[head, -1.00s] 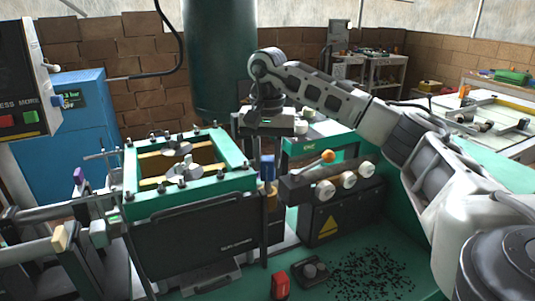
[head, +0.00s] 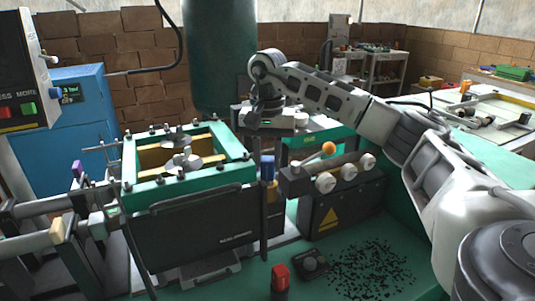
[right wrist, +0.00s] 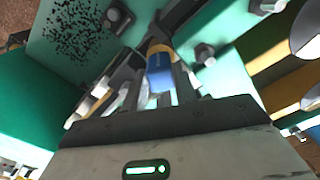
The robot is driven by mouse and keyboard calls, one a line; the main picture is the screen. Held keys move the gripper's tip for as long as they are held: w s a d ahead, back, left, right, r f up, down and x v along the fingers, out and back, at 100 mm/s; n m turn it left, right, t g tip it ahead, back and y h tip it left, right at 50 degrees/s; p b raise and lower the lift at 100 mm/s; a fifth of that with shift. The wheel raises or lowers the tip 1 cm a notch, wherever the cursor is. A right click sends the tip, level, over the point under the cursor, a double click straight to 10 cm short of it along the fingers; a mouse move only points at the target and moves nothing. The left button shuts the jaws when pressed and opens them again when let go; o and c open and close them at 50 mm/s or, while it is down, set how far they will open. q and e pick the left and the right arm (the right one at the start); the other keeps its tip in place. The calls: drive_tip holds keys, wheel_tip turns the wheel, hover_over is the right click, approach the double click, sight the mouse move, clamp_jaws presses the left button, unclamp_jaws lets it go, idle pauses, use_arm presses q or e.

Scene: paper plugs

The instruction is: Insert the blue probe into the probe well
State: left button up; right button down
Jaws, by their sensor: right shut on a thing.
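The blue probe (head: 267,167) stands upright at the right side of the green-framed press, below my right gripper (head: 267,149). In the right wrist view, the blue probe (right wrist: 160,71) shows between the fingers of my right gripper (right wrist: 158,83), which is shut on it. A yellow-brass collar (right wrist: 158,49) sits at the probe's far end; it also shows below the blue part in the head view (head: 270,185). I cannot make out the mouth of the probe well or how deep the probe sits. My left gripper is not in view.
The green press frame (head: 188,187) stands close left of the probe. A dark block with white knobs and an orange-tipped lever (head: 329,148) is close on the right. A red object (head: 280,276) and black granules (head: 370,267) lie on the green surface in front.

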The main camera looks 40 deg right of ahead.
drive_tip(key=shift+f, duration=0.35)
drive_tip(key=c, duration=1.2)
unclamp_jaws()
drive_tip(key=shift+o, duration=0.9)
drive_tip(key=shift+s+d, duration=0.1)
drive_tip(key=shift+a, duration=0.2)
drive_tip(key=shift+r, duration=0.15)
